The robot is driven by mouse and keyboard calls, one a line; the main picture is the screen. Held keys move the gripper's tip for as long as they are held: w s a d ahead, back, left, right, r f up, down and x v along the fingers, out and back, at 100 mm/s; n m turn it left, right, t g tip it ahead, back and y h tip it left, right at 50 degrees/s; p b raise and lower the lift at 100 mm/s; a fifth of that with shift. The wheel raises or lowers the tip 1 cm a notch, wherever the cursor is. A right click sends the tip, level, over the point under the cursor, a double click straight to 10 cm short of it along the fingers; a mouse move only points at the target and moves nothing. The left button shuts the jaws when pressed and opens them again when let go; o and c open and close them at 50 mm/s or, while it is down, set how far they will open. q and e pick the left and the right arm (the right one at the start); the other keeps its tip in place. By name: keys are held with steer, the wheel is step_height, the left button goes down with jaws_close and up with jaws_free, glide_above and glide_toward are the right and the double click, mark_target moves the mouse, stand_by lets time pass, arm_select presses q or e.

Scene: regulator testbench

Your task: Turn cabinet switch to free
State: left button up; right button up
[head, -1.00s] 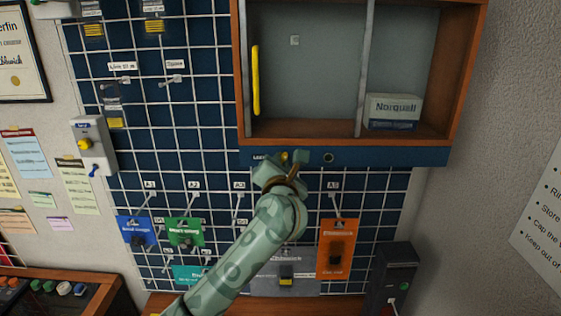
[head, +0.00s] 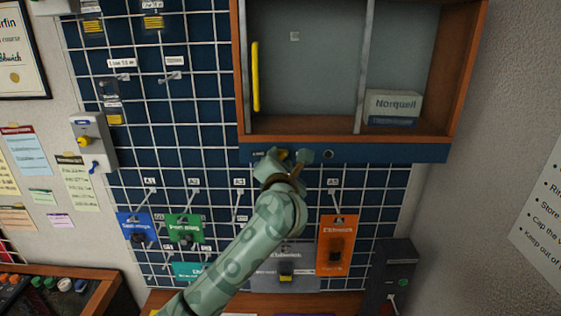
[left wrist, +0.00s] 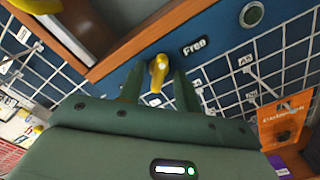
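The cabinet switch is a yellow knob (left wrist: 158,72) on the blue strip (head: 380,154) under the cabinet. In the left wrist view a "Free" label (left wrist: 194,46) is to the right of the knob. My left gripper (head: 291,157) is raised to this strip, and in the head view it hides most of the knob. In the left wrist view the left gripper (left wrist: 158,82) is open, with one finger on each side of the knob and a visible gap on both sides. My right gripper is not in view.
The open cabinet (head: 340,133) above holds a white box (head: 393,104) and has a yellow handle (head: 255,77). A round button (head: 328,154) is right of the knob. The wire grid below carries hooks, a green card (head: 184,226) and an orange card (head: 337,243).

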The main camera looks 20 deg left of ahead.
arm_select(q)
steer(key=b+v, duration=0.3)
steer(key=v, duration=1.3)
steer(key=shift+s+b, duration=0.15)
steer(key=shift+b, duration=0.2)
steer(key=shift+r, duration=0.2)
